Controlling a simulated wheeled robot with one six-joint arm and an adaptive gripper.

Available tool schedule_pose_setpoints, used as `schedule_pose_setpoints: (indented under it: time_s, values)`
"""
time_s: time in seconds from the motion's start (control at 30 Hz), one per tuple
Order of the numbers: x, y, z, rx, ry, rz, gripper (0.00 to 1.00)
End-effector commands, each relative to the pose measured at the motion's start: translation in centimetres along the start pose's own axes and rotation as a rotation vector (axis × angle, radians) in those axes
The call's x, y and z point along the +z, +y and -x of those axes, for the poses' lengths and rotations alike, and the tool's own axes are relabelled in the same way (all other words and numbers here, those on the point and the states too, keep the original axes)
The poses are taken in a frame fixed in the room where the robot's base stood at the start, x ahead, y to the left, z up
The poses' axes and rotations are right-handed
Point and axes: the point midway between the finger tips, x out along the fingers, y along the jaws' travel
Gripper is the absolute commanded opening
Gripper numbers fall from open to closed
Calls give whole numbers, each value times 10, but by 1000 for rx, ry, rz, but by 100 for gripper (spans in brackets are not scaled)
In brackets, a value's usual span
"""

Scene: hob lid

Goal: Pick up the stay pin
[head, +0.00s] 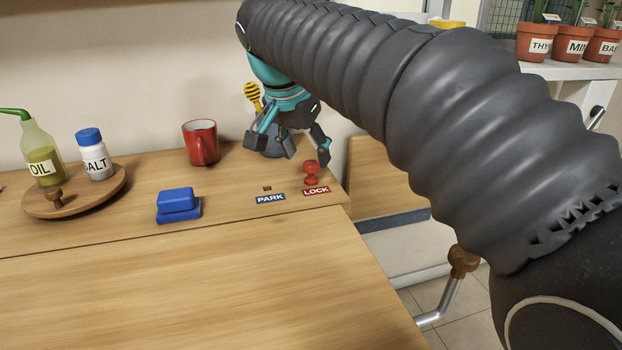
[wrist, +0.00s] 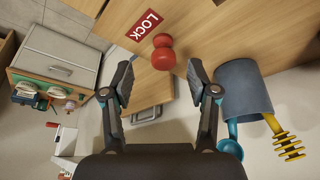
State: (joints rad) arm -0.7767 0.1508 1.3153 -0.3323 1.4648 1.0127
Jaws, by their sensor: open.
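The stay pin, a red knob with a narrow waist (head: 311,172), stands at the LOCK label (head: 316,190) near the right end of the wooden counter. In the wrist view the red pin (wrist: 163,52) shows just beyond the fingertips, centred between them. My gripper (head: 303,147) is open and empty, above and behind the pin in the head view. In the wrist view its two fingers (wrist: 161,88) are spread apart and do not touch the pin. A small dark hole (head: 267,188) lies by the PARK label (head: 270,198).
A blue-grey utensil pot (wrist: 243,88) stands close beside my gripper, with a yellow dipper (wrist: 287,138) sticking out. A red mug (head: 201,143) and a blue block (head: 178,204) are to the left. A tray (head: 110,192) holds oil and salt. The front counter is clear.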

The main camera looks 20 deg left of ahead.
Motion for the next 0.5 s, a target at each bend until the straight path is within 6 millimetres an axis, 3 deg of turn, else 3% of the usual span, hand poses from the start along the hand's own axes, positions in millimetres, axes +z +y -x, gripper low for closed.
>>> schedule_pose_setpoints:
  time_s: [0.33, 0.5]
  values:
    - [-1, -4, -43, 3, -1, 0, 59]
    - [-2, -5, -50, 0, 0, 0, 59]
